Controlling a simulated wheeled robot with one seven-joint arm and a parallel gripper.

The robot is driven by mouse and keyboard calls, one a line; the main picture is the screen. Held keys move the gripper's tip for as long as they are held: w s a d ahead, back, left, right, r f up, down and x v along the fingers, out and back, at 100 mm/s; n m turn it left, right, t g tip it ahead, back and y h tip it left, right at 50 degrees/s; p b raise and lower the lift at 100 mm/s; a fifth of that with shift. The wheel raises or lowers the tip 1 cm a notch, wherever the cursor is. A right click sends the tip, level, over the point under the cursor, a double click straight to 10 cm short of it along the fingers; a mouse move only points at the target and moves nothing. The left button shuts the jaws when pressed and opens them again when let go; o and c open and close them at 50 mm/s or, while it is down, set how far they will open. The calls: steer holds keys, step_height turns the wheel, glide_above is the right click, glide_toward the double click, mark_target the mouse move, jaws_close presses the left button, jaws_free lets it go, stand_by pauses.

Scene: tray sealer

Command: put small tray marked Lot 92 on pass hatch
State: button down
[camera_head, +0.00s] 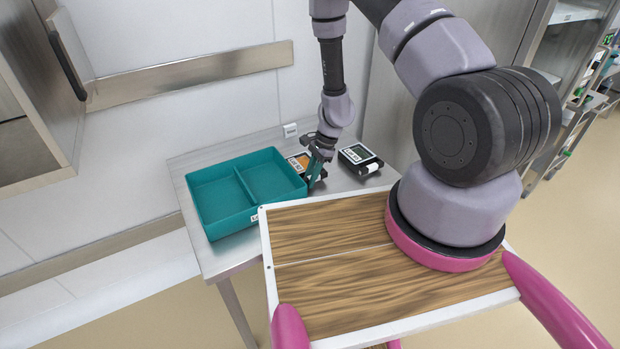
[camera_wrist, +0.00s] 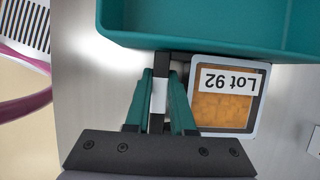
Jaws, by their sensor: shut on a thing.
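The small tray marked Lot 92 (camera_wrist: 225,100) has a pale frame, an orange window and a label that reads upside down in the wrist view. In the head view the orange-topped tray (camera_head: 298,163) lies by the teal bin's far right corner. My gripper (camera_wrist: 165,85) has its teal fingers shut on a narrow dark part with a white patch, along the tray's side. In the head view my gripper (camera_head: 317,172) points down just right of the tray. Whether the tray is lifted cannot be told. I cannot clearly identify the pass hatch.
The two-compartment teal bin (camera_head: 222,212) stands close beside the gripper on a steel table (camera_head: 192,180). A second small dark tray (camera_head: 356,155) lies to the right. A cabinet (camera_head: 30,90) hangs at left. A wood-topped surface (camera_head: 325,230) is in front.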

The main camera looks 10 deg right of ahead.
steer(key=shift+f, duration=0.2)
steer(key=c, duration=0.8)
jaws_free()
steer(key=shift+o, duration=0.2)
steer(key=v, duration=1.2)
steer(key=shift+r, duration=0.2)
